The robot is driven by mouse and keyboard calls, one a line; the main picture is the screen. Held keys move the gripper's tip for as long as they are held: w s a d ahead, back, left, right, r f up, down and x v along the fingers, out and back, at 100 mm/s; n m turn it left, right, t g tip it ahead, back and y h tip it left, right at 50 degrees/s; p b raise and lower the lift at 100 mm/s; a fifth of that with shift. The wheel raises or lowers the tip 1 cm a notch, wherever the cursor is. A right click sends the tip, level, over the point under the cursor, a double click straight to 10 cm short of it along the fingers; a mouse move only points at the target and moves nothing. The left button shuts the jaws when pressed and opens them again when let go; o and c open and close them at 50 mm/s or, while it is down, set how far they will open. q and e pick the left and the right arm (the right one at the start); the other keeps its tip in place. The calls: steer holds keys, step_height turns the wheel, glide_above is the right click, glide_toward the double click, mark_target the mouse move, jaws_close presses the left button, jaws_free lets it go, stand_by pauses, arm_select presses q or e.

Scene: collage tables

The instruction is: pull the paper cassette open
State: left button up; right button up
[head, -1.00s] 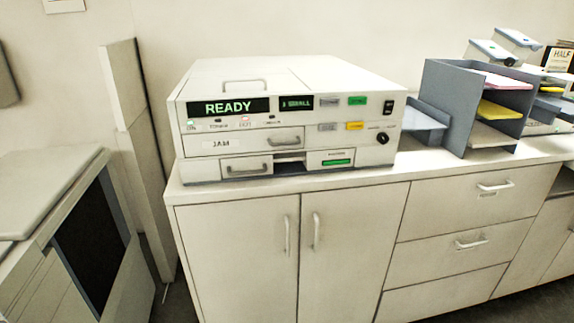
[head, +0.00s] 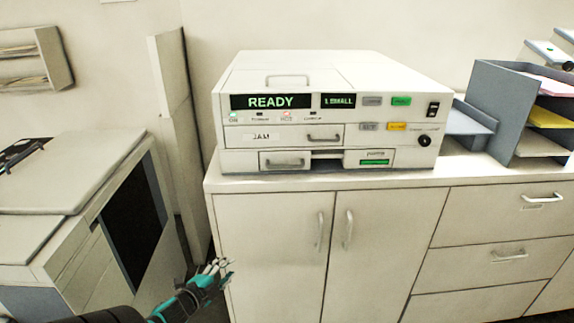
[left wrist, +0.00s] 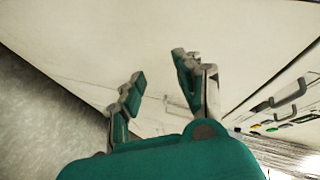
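The paper cassette (head: 270,168) is the low drawer with a grey handle at the bottom left of the pale machine (head: 330,72) in the head view. Its front looks flush with the machine, so it appears closed. Above it is a wider drawer marked JAM (head: 255,137). My left gripper (head: 222,268) is low in front of the cabinet, below and left of the cassette, touching neither. In the left wrist view the teal fingers (left wrist: 158,80) are spread apart with nothing between them. My right gripper is in neither view.
The machine stands on a cabinet (head: 270,235) with two doors and drawers at its right. Grey paper trays (head: 497,105) stand right of the machine. A large pale unit (head: 75,225) stands at the left. The space before the machine's front looks clear.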

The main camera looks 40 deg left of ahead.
arm_select(q)
steer(key=w+d+r+m+t+h, duration=0.1)
steer(key=w+r+m+t, duration=0.15)
steer(key=r, duration=0.55)
steer(key=w+r+m+t+h, duration=0.1)
steer(key=r+m, duration=0.2)
steer(key=r, duration=0.5)
steer(key=m+t+h, duration=0.2)
steer(key=m, duration=0.2)
glide_toward(287, 167)
steer(key=shift+n, duration=0.35)
steer(key=w+p, duration=0.1)
steer(key=w, duration=0.2)
steer(key=w+r+p, duration=0.1)
steer(key=w, duration=0.6)
steer(key=shift+w+a+r+p, duration=0.15)
steer(key=shift+a+p, duration=0.1)
steer(key=shift+p, duration=0.15)
steer(key=shift+c, duration=0.2)
jaws_close()
